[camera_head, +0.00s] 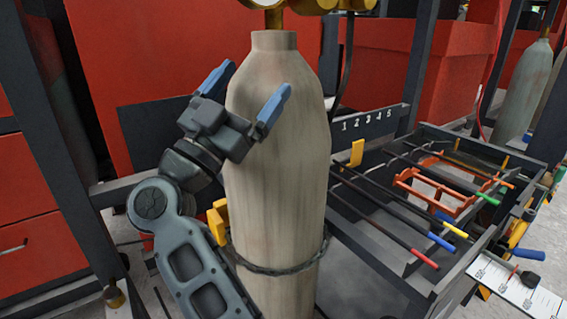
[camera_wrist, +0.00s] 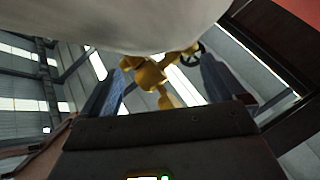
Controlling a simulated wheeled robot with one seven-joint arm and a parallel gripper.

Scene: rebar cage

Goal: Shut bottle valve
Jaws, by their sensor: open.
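The gas bottle (camera_head: 285,185) is tall, pale and worn, and stands upright in the middle of the head view. Its brass valve (camera_head: 275,14) sits on top, cut off by the picture's upper edge. My gripper (camera_head: 253,82) is open, pointing up beside the bottle's shoulder, below the valve; its blue-tipped fingers are apart with nothing visibly held. In the wrist view the brass valve (camera_wrist: 150,76) shows beyond the fingers, with a dark handwheel (camera_wrist: 192,54) at its right. The bottle's pale wall (camera_wrist: 150,22) fills the top of that view.
A dark chain (camera_head: 270,269) runs around the bottle's lower part. Red cabinets (camera_head: 165,50) stand behind. At right, a dark rack (camera_head: 400,262) holds several coloured rods, beside a strip numbered 1 to 5 (camera_head: 370,123). A second bottle (camera_head: 525,90) stands far right.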

